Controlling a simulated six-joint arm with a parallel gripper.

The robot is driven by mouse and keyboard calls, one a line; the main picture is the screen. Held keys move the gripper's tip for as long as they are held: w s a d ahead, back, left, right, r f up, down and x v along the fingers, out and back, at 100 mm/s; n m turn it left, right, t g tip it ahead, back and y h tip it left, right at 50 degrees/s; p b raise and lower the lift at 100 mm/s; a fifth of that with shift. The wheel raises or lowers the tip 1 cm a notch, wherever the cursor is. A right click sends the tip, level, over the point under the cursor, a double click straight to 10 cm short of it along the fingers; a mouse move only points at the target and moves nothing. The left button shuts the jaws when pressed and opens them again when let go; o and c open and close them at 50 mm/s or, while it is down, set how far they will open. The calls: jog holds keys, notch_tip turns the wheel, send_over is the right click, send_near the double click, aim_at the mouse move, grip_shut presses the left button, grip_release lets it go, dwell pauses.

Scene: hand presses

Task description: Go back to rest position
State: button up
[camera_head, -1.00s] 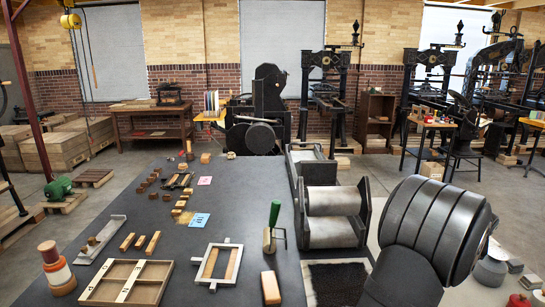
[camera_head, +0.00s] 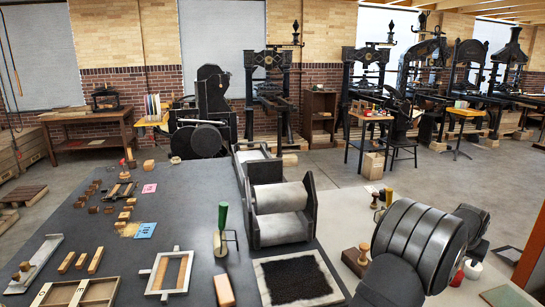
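My dark, ribbed arm shows at the lower right of the head view, over the right side of the work area. Its end is turned away or hidden, and I cannot make out my gripper or its fingers. No task object can be seen held by the arm. The dark worktable (camera_head: 195,200) lies to the left of the arm, with its tools and blocks standing apart from it.
A roller press (camera_head: 280,199) stands on the table, with a green-handled brayer (camera_head: 223,222) beside it. A black inked slab (camera_head: 297,279) lies near the arm. A frame (camera_head: 150,276) and wooden blocks lie left. A wooden stamp (camera_head: 362,256) and jars stand close to the arm.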

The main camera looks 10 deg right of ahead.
jog(key=s+d+f+m+g+h, duration=0.1)
jog(key=s+d+f+m+g, duration=0.2)
jog(key=s+d, duration=0.65)
notch_tip(320, 180, down, 6)
jog(key=t, duration=0.1)
jog(key=shift+s+m, duration=0.3)
jog(key=shift+m, duration=0.1)
jog(key=shift+a+r, duration=0.1)
notch_tip(320, 180, up, 6)
jog(key=w+a+r+n+t+y, duration=0.1)
jog(key=w+a+r+n+t, duration=0.1)
jog(key=w+a, duration=0.7)
jog(key=shift+w+a+r+n, duration=0.25)
jog(key=shift+w+r+n, duration=0.3)
jog(key=shift+n, duration=0.45)
jog(key=shift+f, duration=0.15)
